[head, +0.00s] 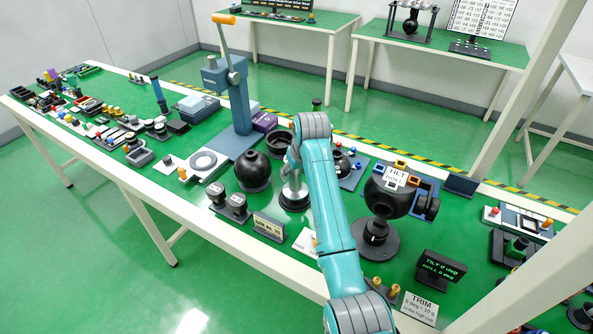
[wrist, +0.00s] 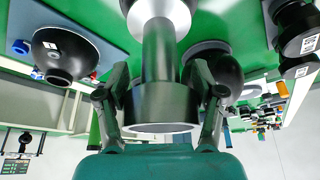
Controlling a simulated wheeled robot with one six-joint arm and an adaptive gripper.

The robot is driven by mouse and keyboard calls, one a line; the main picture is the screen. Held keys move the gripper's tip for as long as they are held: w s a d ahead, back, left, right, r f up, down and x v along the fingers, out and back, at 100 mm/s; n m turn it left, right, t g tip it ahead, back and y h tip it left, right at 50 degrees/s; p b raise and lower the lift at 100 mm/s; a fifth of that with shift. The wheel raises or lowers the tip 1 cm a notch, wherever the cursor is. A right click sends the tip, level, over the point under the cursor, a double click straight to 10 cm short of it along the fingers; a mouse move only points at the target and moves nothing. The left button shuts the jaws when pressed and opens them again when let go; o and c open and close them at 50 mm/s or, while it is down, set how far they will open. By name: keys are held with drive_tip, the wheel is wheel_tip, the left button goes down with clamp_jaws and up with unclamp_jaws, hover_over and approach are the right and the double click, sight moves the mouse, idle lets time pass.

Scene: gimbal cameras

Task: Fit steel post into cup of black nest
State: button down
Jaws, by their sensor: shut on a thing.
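My gripper (head: 291,168) is shut on the steel post (wrist: 158,50), with one finger on each side of its wide dark collar. The collar is at the near end in the wrist view, and the shaft runs to a pale flared foot. In the head view the post (head: 293,188) is upright, its foot over a black round base (head: 295,204); I cannot tell whether they touch. An open black cup-like ring (head: 279,144) is just behind it. A black ball (head: 254,172) stands to its left. I cannot tell for sure which black holder is the nest.
A black dome on a blue plate (head: 345,165) is close right of my gripper, also in the wrist view (wrist: 68,55). The tilt-roll ball (head: 390,195) stands farther right. Two black weights (head: 226,200) sit front left. A lever press (head: 238,95) rises behind left.

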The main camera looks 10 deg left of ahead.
drive_tip(key=shift+f, duration=0.85)
drive_tip(key=shift+c, duration=0.3)
unclamp_jaws()
drive_tip(key=shift+f, duration=0.15)
drive_tip(key=v, duration=1.2)
